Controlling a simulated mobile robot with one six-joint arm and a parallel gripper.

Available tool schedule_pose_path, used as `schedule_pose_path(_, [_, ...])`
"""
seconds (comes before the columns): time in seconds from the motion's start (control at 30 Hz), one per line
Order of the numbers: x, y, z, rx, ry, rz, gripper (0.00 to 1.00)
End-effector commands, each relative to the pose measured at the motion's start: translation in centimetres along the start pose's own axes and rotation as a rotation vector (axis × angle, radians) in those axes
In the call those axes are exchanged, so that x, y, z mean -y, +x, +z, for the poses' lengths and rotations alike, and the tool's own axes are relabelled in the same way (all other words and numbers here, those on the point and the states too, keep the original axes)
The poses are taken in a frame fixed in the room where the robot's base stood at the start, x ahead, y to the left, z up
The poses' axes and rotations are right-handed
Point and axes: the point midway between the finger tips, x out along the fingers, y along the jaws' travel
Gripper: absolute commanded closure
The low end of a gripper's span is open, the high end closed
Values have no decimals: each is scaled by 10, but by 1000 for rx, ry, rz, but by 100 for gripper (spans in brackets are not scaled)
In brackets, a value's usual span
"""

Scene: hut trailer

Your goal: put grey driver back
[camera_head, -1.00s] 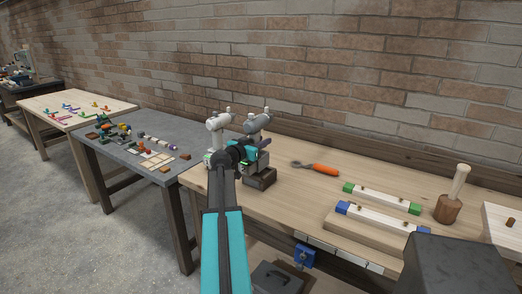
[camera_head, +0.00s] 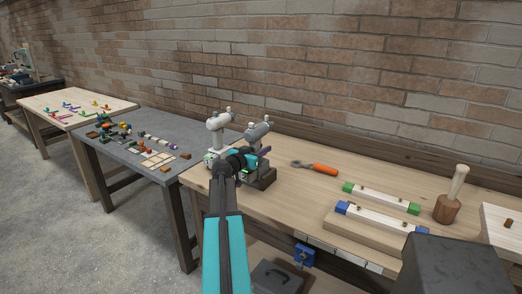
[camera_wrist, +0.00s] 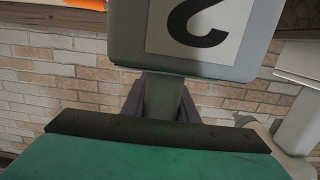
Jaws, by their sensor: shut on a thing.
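The grey driver (camera_head: 258,131) is held at its handle by my gripper (camera_head: 254,152), over a dark brown block (camera_head: 265,180) at the left end of the wooden bench. My gripper's body hides its lower end, so I cannot tell whether it touches the block. In the wrist view the driver (camera_wrist: 230,62) fills the top with a white label bearing an upside-down dark "2". The purple-grey gripper fingers (camera_wrist: 162,103) are closed around its handle there. A paler, whitish driver (camera_head: 218,124) stands upright just left of it.
An orange-handled tool (camera_head: 325,170) lies right of the block. Wooden bars with green and blue ends (camera_head: 380,198) and a mallet (camera_head: 452,195) are further right. A grey table (camera_head: 185,140) with small parts stands left. The bench between block and bars is mostly clear.

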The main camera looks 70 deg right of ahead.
Motion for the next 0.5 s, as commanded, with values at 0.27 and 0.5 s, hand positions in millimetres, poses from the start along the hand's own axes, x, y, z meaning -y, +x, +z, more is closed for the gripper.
schedule_pose_path(0.27, [0, 0, -1, -3, 0, 0, 100])
schedule_pose_path(0.5, [0, 0, 2, -3, 0, 0, 100])
